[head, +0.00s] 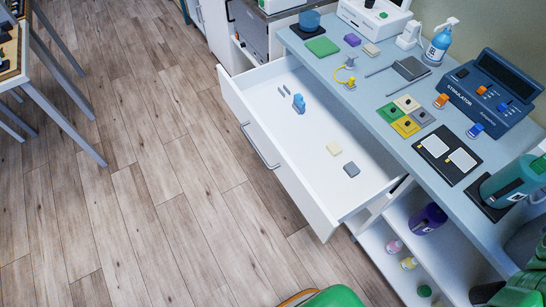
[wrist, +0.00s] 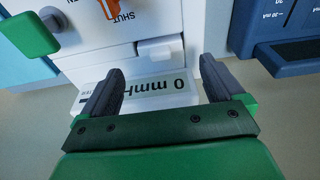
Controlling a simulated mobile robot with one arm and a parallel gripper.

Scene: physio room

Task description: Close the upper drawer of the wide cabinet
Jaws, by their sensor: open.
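The wide cabinet (head: 352,97) stands on the right of the head view with a pale blue top. Its white upper drawer (head: 300,145) is pulled well out to the left over the floor. A grey bar handle (head: 260,147) runs along the drawer front. My gripper (wrist: 163,66) shows in the wrist view with its two dark fingers apart and nothing clearly held between them. It faces a white device (wrist: 150,60) with an upside-down "0 mmHg" display. The drawer does not show in the wrist view. I cannot make out the fingers in the head view.
The drawer holds a blue item (head: 298,103), a beige block (head: 334,148) and a grey block (head: 351,169). A stimulator (head: 490,95), a blue pump bottle (head: 440,42) and small items crowd the cabinet top. Open wooden floor (head: 150,170) lies left of the drawer.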

